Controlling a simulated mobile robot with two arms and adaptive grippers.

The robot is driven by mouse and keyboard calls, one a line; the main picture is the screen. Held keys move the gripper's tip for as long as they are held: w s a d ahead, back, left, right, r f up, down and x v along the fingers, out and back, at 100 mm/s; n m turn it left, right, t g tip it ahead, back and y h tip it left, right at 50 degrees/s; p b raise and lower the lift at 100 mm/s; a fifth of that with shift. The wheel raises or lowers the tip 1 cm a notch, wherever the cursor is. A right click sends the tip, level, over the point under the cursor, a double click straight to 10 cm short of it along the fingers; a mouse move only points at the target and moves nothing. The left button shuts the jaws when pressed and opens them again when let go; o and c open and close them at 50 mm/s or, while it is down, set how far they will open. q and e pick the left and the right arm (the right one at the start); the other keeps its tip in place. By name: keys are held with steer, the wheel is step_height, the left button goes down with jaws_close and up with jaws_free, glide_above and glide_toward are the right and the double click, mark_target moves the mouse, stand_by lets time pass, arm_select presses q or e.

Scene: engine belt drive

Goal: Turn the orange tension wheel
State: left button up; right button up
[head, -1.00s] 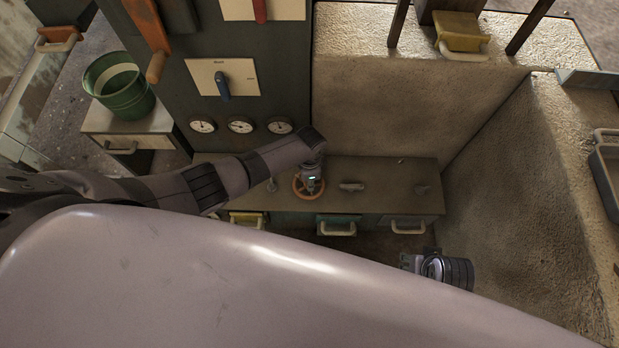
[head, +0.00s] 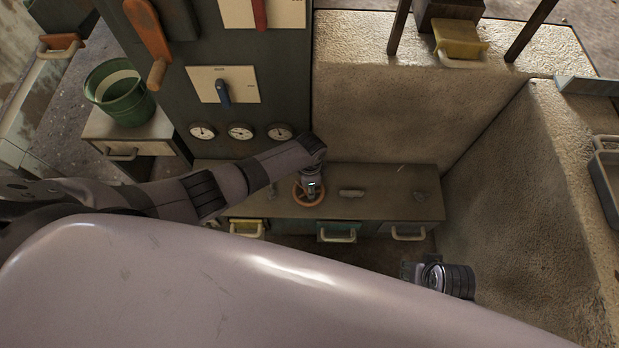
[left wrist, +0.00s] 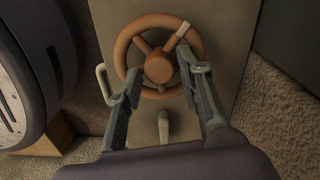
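The orange tension wheel (head: 298,193) sits on the low bench below the gauge panel, partly hidden by my left gripper (head: 311,192). In the left wrist view the wheel (left wrist: 159,66) shows a round hub, spokes and a pale mark on its upper right rim. My left gripper (left wrist: 163,85) has its two fingers apart, at the near side of the wheel on either side of the hub's lower part. I cannot tell whether the fingers touch the rim. My right gripper (head: 408,270) is low at the right, mostly cut off by my body, its fingers unclear.
The bench top (head: 385,205) also bears a small pale handle (head: 351,193). Drawers with handles, including a teal one (head: 338,232), line its front. The panel with gauges (head: 240,131) and a blue switch (head: 222,92) rises behind. A stone wall (head: 410,110) closes the back.

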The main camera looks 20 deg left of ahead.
arm_select(q)
step_height(320, 180, up, 12)
steer(key=shift+f, duration=0.2)
stand_by(0.4)
